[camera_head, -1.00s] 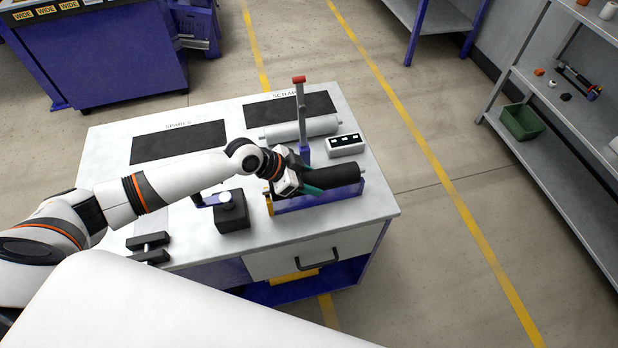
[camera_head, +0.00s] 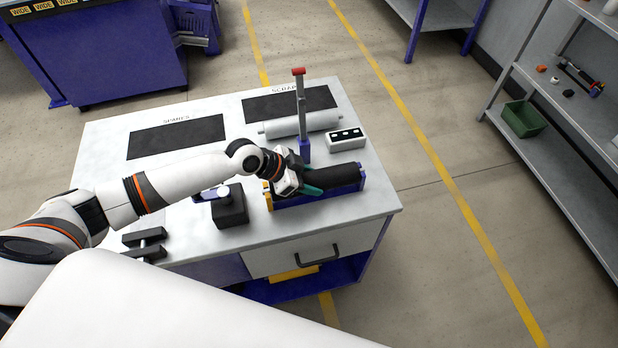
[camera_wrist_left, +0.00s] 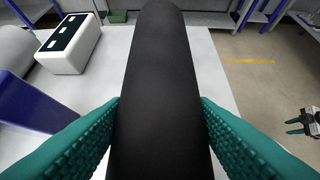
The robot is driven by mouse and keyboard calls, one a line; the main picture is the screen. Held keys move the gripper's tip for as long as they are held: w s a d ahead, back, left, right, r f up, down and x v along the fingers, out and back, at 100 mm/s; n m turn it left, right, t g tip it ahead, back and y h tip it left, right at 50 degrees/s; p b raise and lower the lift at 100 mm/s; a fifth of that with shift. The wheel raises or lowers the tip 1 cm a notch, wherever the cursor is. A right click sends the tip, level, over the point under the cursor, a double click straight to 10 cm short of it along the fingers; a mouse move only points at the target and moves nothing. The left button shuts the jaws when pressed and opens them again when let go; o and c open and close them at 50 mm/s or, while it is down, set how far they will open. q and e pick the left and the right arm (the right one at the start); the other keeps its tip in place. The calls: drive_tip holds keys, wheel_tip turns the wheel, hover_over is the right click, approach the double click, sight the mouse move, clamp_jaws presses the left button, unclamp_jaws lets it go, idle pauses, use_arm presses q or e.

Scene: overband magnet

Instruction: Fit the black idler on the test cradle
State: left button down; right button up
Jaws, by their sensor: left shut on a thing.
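The black idler (camera_head: 337,177) lies lengthwise over the blue test cradle (camera_head: 322,199) near the front right of the workbench. It looks level and low between the cradle's ends; whether both ends are seated I cannot tell. My left gripper (camera_head: 309,188) is shut on the idler near its left end. In the left wrist view, the teal fingers press on both sides of the idler (camera_wrist_left: 160,85), which runs away from me. My right gripper (camera_wrist_left: 296,126) shows small at the right edge of that view, its fingers apart and empty. It is out of the head view.
A post with a red top (camera_head: 299,100) stands right behind the cradle. A black block (camera_head: 230,209) stands left of the cradle. The dark spares mat (camera_head: 176,137) is bare.

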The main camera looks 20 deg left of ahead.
use_arm(q)
drive_tip(key=shift+f, duration=0.2)
drive_tip(key=c, duration=0.6)
unclamp_jaws()
drive_tip(key=shift+o, duration=0.4)
drive_tip(key=shift+f, duration=0.1)
drive_tip(key=b+v, duration=0.2)
drive_tip(key=v, duration=0.9)
drive_tip(key=shift+s+a, duration=0.1)
drive_tip(key=shift+s, duration=0.05)
drive_tip(key=shift+s+a+r+b, duration=0.2)
drive_tip(key=shift+r+b, duration=0.1)
drive_tip(key=shift+r, duration=0.15)
